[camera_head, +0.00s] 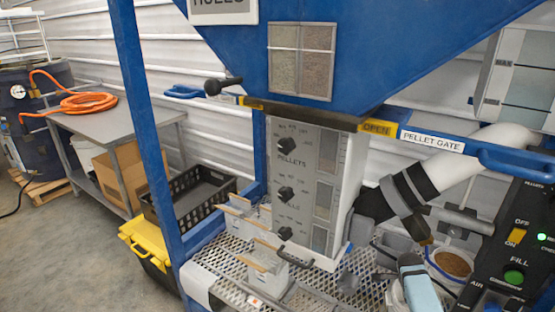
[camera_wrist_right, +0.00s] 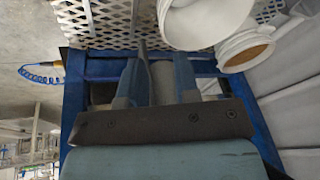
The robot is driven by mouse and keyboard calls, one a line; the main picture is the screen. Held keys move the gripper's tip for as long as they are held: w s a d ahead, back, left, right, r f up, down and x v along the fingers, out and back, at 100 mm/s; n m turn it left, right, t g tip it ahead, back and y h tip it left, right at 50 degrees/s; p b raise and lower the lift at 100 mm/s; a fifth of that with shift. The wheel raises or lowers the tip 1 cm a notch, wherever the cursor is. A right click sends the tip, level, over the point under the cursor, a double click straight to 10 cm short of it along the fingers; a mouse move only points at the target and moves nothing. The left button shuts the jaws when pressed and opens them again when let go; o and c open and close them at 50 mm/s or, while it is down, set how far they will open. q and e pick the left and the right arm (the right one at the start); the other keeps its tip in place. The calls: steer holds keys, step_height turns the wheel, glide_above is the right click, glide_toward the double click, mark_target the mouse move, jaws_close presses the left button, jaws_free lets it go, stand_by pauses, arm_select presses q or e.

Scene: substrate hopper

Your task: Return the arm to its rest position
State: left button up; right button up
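My right gripper (camera_wrist_right: 158,70) shows in the right wrist view, with two blue-grey fingers spread apart on a dark palm. I see nothing clearly held between them; a grey surface shows in the gap. The fingers overlap a blue frame bar in the picture. A light blue part of my right arm shows at the bottom right of the head view, beside a white bucket; its fingers are hard to make out there. My left gripper is in neither view.
The white bucket (camera_head: 453,264) holds brown pellets and also shows in the wrist view (camera_wrist_right: 246,50). A blue hopper (camera_head: 385,50) stands above a grey dial panel (camera_head: 302,180). Small bins (camera_head: 268,268) sit on the mesh shelf. A black crate (camera_head: 190,200) and bench (camera_head: 125,120) stand left.

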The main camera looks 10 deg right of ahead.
steer(key=w+d+r+n+g+h, duration=0.1)
steer(key=w+d+r+n+h, duration=0.2)
steer(key=d, duration=0.7)
steer(key=w+a+r+n+t+y, duration=0.25)
steer(key=w+n+t, duration=0.35)
steer(key=n, duration=0.4)
steer(key=w+a+r+n+t+y, duration=0.1)
steer(key=w+a+r+n+t, duration=0.15)
steer(key=w+n+t, duration=0.4)
steer(key=s+a+f+n+y, duration=0.15)
steer(key=s+a+f, duration=0.25)
steer(key=s+a, duration=0.4)
steer(key=s+a+f+n+g+y, duration=0.1)
steer(key=s+a+f+n, duration=0.15)
steer(key=s+a, duration=0.6)
steer(key=s+a+f+n+y, duration=0.1)
steer(key=s+a+f, duration=0.4)
steer(key=s+a, duration=0.35)
steer(key=s+a+r+y, duration=0.1)
steer(key=s+a+r, duration=0.35)
steer(key=s, duration=0.55)
steer(key=s+a+r+y, duration=0.25)
steer(key=s+a, duration=0.35)
steer(key=s, duration=0.4)
step_height(320, 180, up, 8)
steer(key=p, duration=0.6)
steer(key=shift+s+d+f+h+p, duration=0.15)
steer(key=shift+s+f+h+p, duration=0.05)
steer(key=shift+s+h+p, duration=0.15)
